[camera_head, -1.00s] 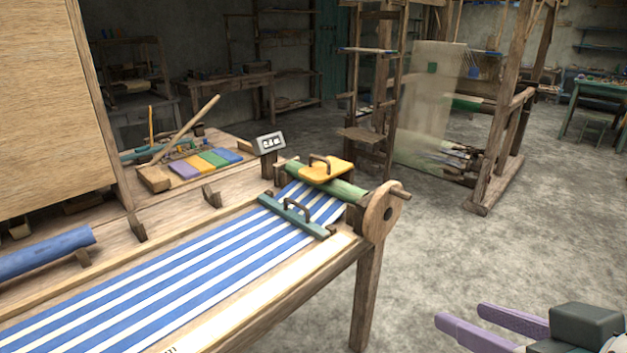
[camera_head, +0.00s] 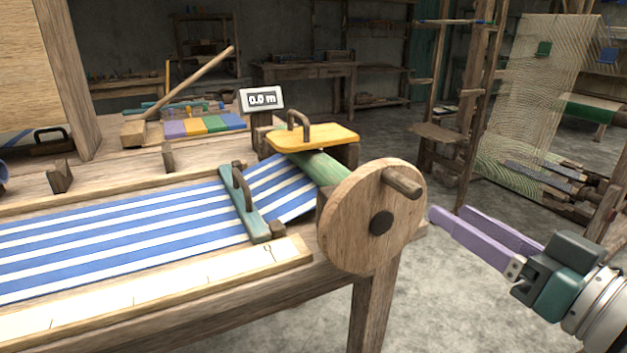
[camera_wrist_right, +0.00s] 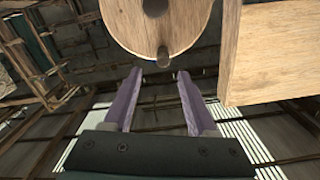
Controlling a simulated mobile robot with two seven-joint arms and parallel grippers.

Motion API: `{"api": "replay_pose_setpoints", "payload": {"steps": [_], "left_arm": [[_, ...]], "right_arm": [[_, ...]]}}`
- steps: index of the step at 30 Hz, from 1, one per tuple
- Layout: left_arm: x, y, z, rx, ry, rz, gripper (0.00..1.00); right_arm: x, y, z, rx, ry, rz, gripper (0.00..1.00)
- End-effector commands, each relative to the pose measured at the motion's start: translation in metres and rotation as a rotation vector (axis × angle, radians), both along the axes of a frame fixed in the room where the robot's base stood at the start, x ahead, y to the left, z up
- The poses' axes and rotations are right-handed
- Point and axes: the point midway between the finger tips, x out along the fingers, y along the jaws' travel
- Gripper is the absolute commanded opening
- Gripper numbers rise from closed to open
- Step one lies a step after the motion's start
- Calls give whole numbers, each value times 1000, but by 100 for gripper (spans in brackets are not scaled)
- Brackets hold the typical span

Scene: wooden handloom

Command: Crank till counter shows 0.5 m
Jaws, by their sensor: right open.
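A round wooden crank disc (camera_head: 360,228) stands at the right end of the table, with a short peg handle (camera_head: 402,183) near its upper right rim. The disc also shows at the top of the right wrist view (camera_wrist_right: 158,22), its peg (camera_wrist_right: 163,57) at the lower rim. The counter (camera_head: 261,99) reads 0.0 m. The blue and white striped cloth (camera_head: 110,235) runs to the green roller (camera_head: 322,167) beside the disc. My right gripper (camera_head: 484,227) has purple fingers, open and empty, right of the disc and apart from the peg. My left gripper is out of view.
A yellow board with a handle (camera_head: 315,137) lies over the roller. A teal bar with a handle (camera_head: 245,205) lies across the cloth. A wooden loom frame with hanging threads (camera_head: 545,95) stands at the back right.

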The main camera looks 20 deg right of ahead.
Motion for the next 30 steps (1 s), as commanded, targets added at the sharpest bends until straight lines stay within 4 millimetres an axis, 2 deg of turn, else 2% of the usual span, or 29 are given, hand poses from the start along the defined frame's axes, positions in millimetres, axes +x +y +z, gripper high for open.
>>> {"api": "replay_pose_setpoints", "payload": {"steps": [4, 12, 18, 22, 30], "left_arm": [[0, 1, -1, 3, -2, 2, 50], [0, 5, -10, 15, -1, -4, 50], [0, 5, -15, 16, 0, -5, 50], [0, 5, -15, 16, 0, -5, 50], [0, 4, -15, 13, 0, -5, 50]], "right_arm": [[15, 1, 1, 1, -5, 1, 58], [64, 5, 0, 1, -5, 1, 58], [89, 7, 0, 1, -2, -1, 58], [96, 8, 0, 1, 0, 0, 58], [97, 8, 0, 1, 1, 0, 58]]}}
